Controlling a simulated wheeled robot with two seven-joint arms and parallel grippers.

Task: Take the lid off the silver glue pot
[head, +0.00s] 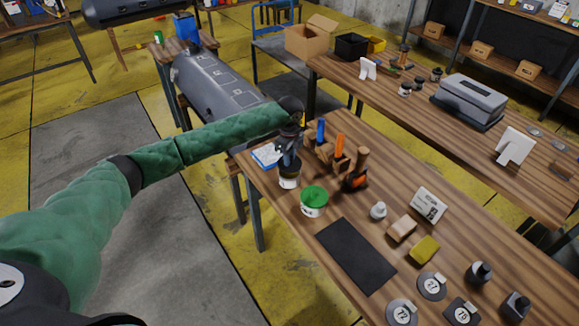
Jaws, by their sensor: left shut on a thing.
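The silver glue pot (289,183), small with a pale label, stands upright near the far left edge of the wooden workbench. Its dark lid (290,171) shows at the top, directly under my left gripper. My left gripper (289,164) reaches in from the left, points down and is shut on the lid. The fingertips are small and dark against it, and I cannot tell whether there is a gap between lid and pot. My right gripper is out of view.
A green-lidded pot (314,200) stands close on the right. A tool holder with orange and blue handles (340,150) is just behind. A black mat (356,255) lies in front.

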